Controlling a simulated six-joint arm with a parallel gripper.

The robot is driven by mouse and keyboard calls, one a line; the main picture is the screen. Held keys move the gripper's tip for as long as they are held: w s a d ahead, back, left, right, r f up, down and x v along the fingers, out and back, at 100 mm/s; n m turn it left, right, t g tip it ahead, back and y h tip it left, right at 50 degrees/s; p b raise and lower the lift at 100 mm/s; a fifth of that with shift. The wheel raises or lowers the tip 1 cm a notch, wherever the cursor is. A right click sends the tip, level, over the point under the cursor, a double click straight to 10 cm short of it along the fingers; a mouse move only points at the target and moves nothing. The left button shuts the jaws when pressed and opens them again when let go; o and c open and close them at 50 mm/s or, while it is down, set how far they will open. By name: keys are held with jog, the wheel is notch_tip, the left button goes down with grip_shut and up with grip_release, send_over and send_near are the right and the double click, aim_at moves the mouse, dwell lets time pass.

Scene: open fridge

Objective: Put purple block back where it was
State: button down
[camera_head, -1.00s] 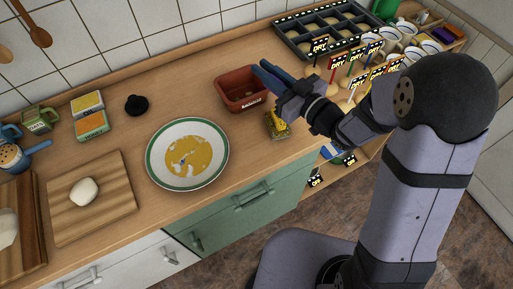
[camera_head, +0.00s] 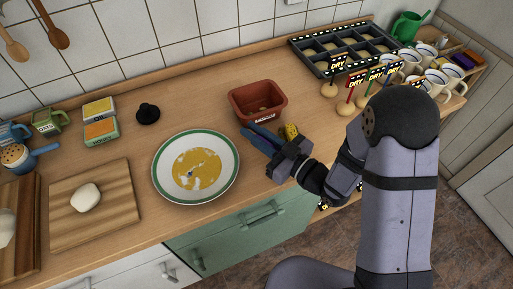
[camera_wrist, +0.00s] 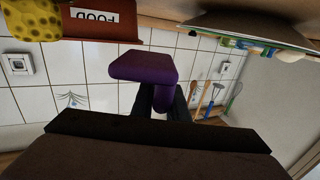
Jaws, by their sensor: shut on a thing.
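The purple block (camera_wrist: 143,68) shows in the wrist view, between the dark fingers of my gripper (camera_wrist: 162,95). My gripper is shut on it. In the head view my gripper (camera_head: 257,138) is over the counter, between the plate and the red container, with its fingers pointing left.
A red container (camera_head: 256,103) stands behind my gripper, and a yellow spotted thing (camera_head: 290,131) is close behind it. A green-rimmed plate (camera_head: 232,160) with yellow food is to the left. A dark compartment tray (camera_head: 318,70) and several signs and mugs are at the right.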

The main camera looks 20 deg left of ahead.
jog(key=shift+f+p, duration=0.3)
jog(key=shift+f, duration=3.05)
jog(key=shift+f, duration=0.15)
jog(key=c, duration=1.7)
grip_release()
jog(key=shift+c, duration=0.2)
jog(key=shift+r, duration=0.2)
jog(key=b+v, duration=0.3)
jog(key=v, duration=0.7)
jog(key=shift+d+f, duration=0.15)
jog(key=shift+d, duration=0.2)
jog(key=shift+s+d, duration=0.4)
jog(key=shift+d, duration=0.15)
